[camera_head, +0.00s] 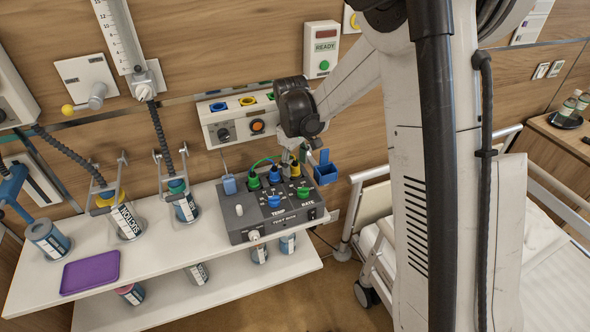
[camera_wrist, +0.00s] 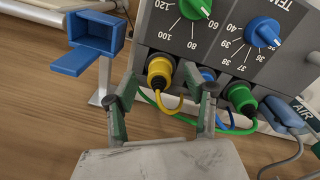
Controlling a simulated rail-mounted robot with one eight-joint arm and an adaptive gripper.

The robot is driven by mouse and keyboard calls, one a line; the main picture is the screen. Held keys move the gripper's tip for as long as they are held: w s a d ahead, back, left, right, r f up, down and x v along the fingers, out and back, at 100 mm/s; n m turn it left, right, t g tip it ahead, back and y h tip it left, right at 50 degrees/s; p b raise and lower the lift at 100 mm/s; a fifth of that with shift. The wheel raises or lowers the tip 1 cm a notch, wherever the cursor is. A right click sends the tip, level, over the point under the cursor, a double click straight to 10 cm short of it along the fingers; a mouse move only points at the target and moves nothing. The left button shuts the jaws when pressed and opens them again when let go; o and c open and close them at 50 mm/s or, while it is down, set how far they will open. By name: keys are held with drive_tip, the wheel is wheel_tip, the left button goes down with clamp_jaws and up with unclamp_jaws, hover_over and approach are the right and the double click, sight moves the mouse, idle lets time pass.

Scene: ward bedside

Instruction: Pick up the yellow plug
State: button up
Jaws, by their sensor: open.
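The yellow plug (camera_wrist: 160,71) sits in a socket of the grey control box, with a yellow cable curling from it. It also shows in the head view (camera_head: 295,171), at the box's back edge. My gripper (camera_wrist: 158,88) is open, with one finger to each side of the yellow plug in the wrist view. The fingers look apart from the plug; how deep it lies between them I cannot tell. In the head view my gripper (camera_head: 301,150) is just above the plug, partly hidden by my arm.
The grey control box (camera_head: 240,222) carries knobs. Beside the yellow plug are a blue plug (camera_head: 275,173) and a green plug (camera_head: 253,180). A small open blue box (camera_head: 326,173) stands close on the right. A wall panel (camera_head: 215,122) is behind. A purple tray (camera_head: 90,272) lies on the shelf.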

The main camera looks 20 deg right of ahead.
drive_tip(key=shift+f, duration=0.85)
clamp_jaws()
drive_tip(key=shift+r, duration=0.1)
